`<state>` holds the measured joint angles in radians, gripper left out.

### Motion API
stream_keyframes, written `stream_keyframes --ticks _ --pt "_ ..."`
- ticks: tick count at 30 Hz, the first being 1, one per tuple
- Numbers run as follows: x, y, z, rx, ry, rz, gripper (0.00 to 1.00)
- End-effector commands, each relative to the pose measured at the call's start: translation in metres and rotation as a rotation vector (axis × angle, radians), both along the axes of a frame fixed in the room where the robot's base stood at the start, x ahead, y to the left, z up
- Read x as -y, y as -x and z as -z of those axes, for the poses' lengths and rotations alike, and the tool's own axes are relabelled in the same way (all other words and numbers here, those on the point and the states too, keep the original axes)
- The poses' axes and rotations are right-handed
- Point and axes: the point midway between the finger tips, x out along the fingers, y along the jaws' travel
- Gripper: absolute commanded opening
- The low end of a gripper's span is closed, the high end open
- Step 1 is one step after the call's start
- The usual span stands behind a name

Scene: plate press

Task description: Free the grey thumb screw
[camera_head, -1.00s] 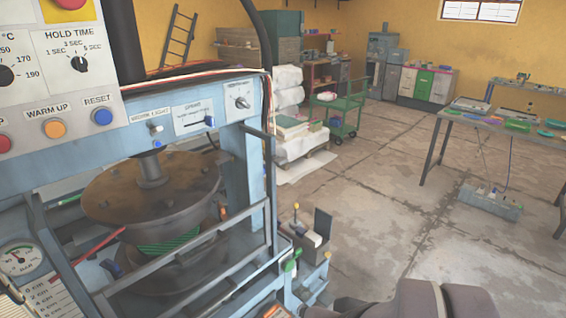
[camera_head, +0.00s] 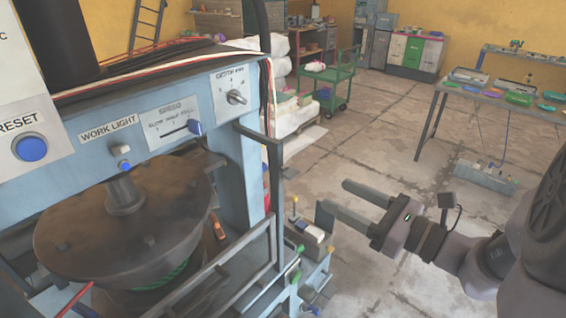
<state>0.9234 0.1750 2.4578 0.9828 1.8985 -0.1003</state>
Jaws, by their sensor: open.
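I cannot make out a thing that is surely the grey thumb screw. A small grey metal knob (camera_head: 236,97) sits on a numbered plate at the right end of the press's blue front panel; I cannot tell whether it is the thumb screw. My gripper (camera_head: 334,197) is at the right of the press, its two fingers apart and pointing left. Nothing is between the fingers. It is to the right of the knob and lower in the picture, clear of it. The lower finger's tip overlaps a small dark upright plate beside the press in the picture.
The panel also bears a blue speed slider (camera_head: 195,128), a work light switch (camera_head: 121,151) and a blue reset button (camera_head: 30,147). The round brown platen (camera_head: 75,235) is below, with a rail in front. A table (camera_head: 470,97) stands at the right. Floor between is mostly clear.

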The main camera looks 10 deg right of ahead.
Motion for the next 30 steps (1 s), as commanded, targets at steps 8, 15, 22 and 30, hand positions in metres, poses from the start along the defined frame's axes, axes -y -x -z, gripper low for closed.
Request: stream_keyframes --ticks 8,15,22,30 --pt "-0.051 -0.065 0.002 -0.001 0.002 -0.010 0.56" --pt "-0.074 -0.098 0.001 -0.002 0.003 -0.007 0.56" --pt "-0.078 -0.105 0.000 -0.002 0.002 -0.004 0.56" --pt "-0.078 -0.104 0.000 -0.002 0.003 -0.004 0.29"
